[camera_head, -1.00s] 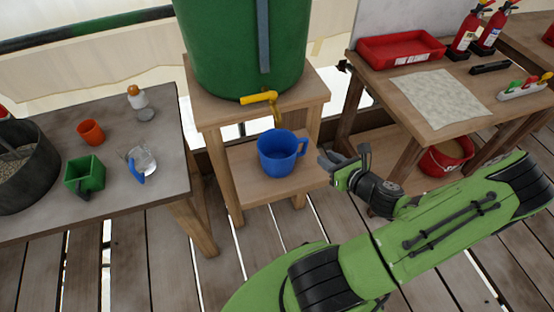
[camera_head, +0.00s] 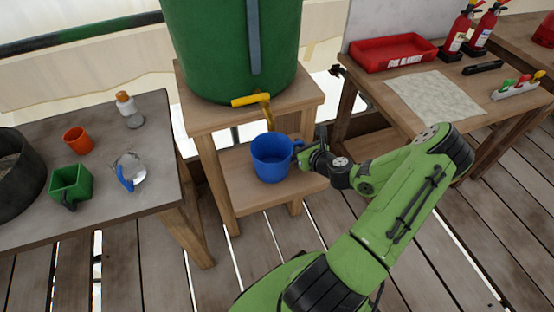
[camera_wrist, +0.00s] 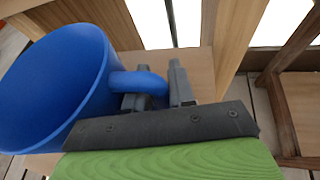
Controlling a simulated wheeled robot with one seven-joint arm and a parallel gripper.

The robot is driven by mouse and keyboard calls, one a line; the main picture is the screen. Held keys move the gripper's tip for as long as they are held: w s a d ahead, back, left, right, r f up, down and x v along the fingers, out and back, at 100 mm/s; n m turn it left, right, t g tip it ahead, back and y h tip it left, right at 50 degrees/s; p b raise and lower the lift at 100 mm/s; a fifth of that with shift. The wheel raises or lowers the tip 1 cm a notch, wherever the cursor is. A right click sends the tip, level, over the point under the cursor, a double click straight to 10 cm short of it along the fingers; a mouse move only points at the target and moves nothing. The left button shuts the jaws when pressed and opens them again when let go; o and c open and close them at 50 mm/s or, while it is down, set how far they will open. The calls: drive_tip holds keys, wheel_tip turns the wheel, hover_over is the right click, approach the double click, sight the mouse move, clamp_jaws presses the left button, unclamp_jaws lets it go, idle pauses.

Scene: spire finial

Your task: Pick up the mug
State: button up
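The blue mug (camera_head: 272,160) stands upright on the low wooden shelf below the green tank's yellow tap. Its handle points right, toward my gripper (camera_head: 308,152). In the wrist view the mug (camera_wrist: 55,85) fills the left side, and its handle (camera_wrist: 140,80) reaches between the two grey fingers of my gripper (camera_wrist: 157,95). The handle hides part of the left finger. The mug shows no visible lift off the shelf.
The green tank (camera_head: 225,50) with its yellow tap (camera_head: 252,100) overhangs the mug from the upper stand. A left table holds an orange cup (camera_head: 77,140), a green container (camera_head: 70,184) and a glass jug (camera_head: 130,170). The right table carries a red tray (camera_head: 392,53) and fire extinguishers.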

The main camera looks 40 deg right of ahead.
clamp_jaws()
drive_tip(key=shift+r, duration=0.1)
drive_tip(key=shift+r+p, duration=1)
drive_tip(key=shift+r, duration=0.65)
drive_tip(key=shift+s+r, duration=0.1)
drive_tip(key=shift+s, duration=0.05)
drive_tip(key=s+a+p, duration=0.1)
drive_tip(key=s, duration=1.6)
drive_tip(key=shift+s+p, duration=0.3)
drive_tip(key=shift+s, duration=0.05)
